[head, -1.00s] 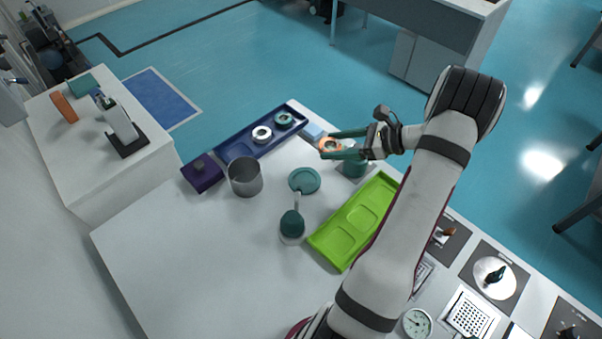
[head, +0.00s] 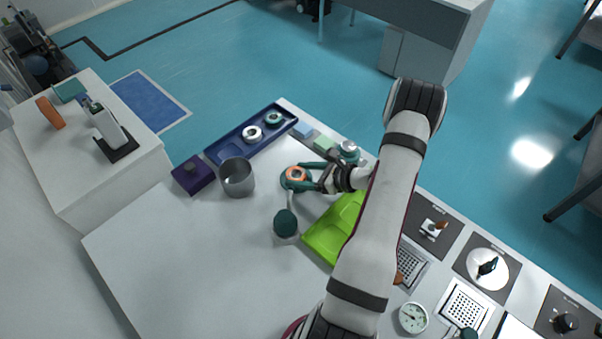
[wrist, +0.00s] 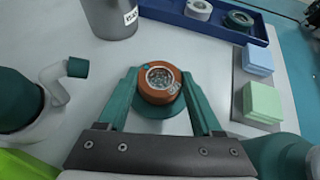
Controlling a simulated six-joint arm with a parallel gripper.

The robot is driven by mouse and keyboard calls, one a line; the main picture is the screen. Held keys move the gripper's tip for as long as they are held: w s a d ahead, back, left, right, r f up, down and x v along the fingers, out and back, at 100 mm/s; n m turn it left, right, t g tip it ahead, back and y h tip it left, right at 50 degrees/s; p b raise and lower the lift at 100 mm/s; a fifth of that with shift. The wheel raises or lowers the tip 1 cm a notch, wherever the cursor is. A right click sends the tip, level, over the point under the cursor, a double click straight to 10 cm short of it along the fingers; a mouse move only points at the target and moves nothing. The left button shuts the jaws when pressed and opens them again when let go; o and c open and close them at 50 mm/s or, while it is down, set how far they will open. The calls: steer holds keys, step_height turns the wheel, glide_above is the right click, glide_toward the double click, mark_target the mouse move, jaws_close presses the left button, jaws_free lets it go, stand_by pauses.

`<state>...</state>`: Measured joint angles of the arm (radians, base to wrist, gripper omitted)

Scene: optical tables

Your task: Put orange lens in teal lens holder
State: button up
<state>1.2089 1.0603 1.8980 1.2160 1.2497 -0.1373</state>
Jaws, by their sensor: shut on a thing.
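My gripper (head: 298,174) is shut on the orange lens (head: 295,174), which also shows between its teal fingers in the wrist view (wrist: 160,83). The round teal lens holder (head: 284,182) is directly under the lens and partly hidden by it and the fingers. In the wrist view the holder's teal rim (wrist: 160,124) shows below the lens. I cannot tell whether the lens touches the holder or hangs just above it.
A grey metal cup (head: 237,178), a purple box (head: 194,175) and a blue tray (head: 228,148) with two ring-shaped parts stand at the back left. A teal-topped bottle (head: 286,225) and a green tray (head: 325,237) are close in front. Free table lies front left.

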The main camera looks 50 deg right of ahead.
steer(key=shift+f, duration=0.1)
steer(key=o, duration=1.4)
